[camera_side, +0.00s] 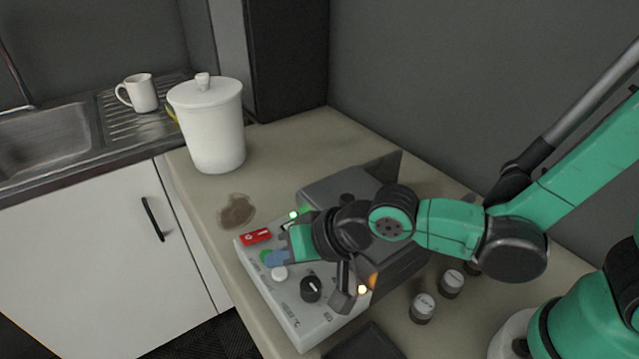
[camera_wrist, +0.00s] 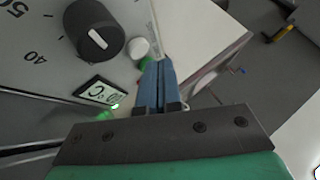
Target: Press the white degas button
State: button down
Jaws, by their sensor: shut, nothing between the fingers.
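The white button (camera_side: 279,273) is a small round cap on the pale control panel (camera_side: 300,322) of a grey machine. It also shows in the wrist view (camera_wrist: 138,48), just beyond and left of my fingertips. My gripper (camera_side: 270,258) has blue fingers, shut together and empty. They point down at the panel, over or right beside a green button (camera_side: 265,255), which they partly hide. The gripper also shows in the wrist view (camera_wrist: 156,62). I cannot tell whether the fingertips touch the panel. The button's label is not readable.
A black knob (camera_side: 311,289) stands beside the white button. A red switch (camera_side: 256,237) sits at the panel's far edge. A small display (camera_wrist: 100,92) is lit. A white lidded container (camera_side: 209,130), a brown stain (camera_side: 236,211) and small capped jars (camera_side: 422,308) are on the counter.

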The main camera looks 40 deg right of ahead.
aim_at(285, 275)
jog(key=shift+r, duration=0.15)
jog(key=shift+r, duration=2.4)
jog(key=d+h, duration=0.1)
jog(key=d, duration=0.2)
jog(key=d+r+h, duration=0.1)
jog(key=d, duration=0.6)
jog(key=shift+w+d+r+n+h, duration=0.1)
jog(key=shift+w+r+n+h, duration=0.05)
jog(key=shift+r+n+h, duration=0.2)
jog(key=s+d+h, duration=0.1)
jog(key=d, duration=0.2)
jog(key=s+d, duration=0.1)
jog(key=d, duration=0.2)
jog(key=s+d+n+h, duration=0.1)
jog(key=d, duration=0.2)
jog(key=shift+s+r+h, duration=0.2)
jog(key=shift+s+h, duration=0.05)
jog(key=shift+h, duration=0.1)
